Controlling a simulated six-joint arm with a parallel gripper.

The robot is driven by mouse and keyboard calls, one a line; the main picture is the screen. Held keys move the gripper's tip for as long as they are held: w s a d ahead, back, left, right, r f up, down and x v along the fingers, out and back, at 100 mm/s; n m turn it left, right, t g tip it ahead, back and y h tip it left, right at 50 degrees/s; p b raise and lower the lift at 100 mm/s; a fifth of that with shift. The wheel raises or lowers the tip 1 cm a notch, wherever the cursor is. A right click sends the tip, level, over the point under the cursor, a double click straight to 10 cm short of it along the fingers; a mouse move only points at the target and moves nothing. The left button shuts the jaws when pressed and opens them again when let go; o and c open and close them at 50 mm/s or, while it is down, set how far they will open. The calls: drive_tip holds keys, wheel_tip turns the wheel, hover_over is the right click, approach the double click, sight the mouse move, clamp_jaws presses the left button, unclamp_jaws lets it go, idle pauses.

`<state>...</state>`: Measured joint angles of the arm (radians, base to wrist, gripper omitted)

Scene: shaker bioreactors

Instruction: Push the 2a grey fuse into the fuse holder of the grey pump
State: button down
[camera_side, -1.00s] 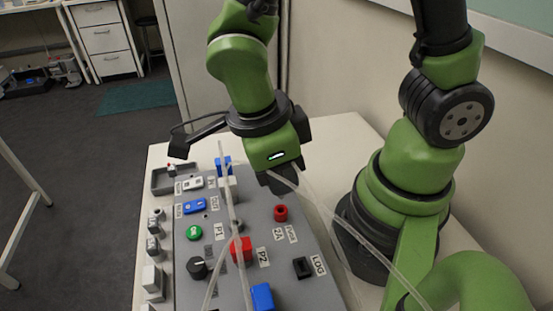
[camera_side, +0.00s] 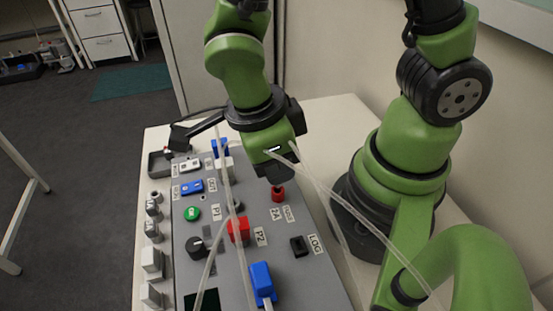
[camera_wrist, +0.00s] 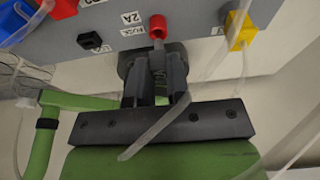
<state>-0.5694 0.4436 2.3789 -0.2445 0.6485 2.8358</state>
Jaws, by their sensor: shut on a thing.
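The grey pump (camera_side: 250,213) is a panel box on the white table. Its red fuse holder (camera_side: 278,194), labelled FUSE 2A, stands on the right part of the panel; it also shows in the wrist view (camera_wrist: 158,24). My gripper (camera_side: 277,181) is right above the holder, pointing down. In the wrist view my gripper (camera_wrist: 158,72) is shut on the slim grey fuse (camera_wrist: 158,47), whose end points at the holder's mouth and appears to meet it. How deep it sits I cannot tell. In the side view the fuse is hidden by the gripper.
Clear tubes (camera_side: 229,195) cross the panel and pass near my gripper. A red block (camera_side: 239,228), a blue block (camera_side: 262,281), a green button (camera_side: 192,214), a black knob (camera_side: 198,247) and a black LOG socket (camera_side: 299,245) stand on the panel. The table behind is free.

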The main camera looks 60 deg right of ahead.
drive_tip(key=shift+f, duration=1.35)
idle(1.6)
drive_tip(key=c, duration=1)
unclamp_jaws()
drive_tip(key=v, duration=1)
drive_tip(key=s+d+r+n+t+y, duration=0.1)
drive_tip(key=d+r+n+t, duration=0.1)
drive_tip(key=n, duration=0.5)
drive_tip(key=s+d+r+n+t+y, duration=0.1)
drive_tip(key=d+r+n+t, duration=0.2)
drive_tip(key=n, duration=0.5)
drive_tip(key=s+d+r+n+t+y, duration=0.1)
drive_tip(key=d+r+n+t+y, duration=0.1)
drive_tip(key=r+n, duration=0.4)
drive_tip(key=shift+d+r+n+t, duration=0.2)
drive_tip(key=shift+d+n+t, duration=0.35)
drive_tip(key=shift+n+t, duration=0.5)
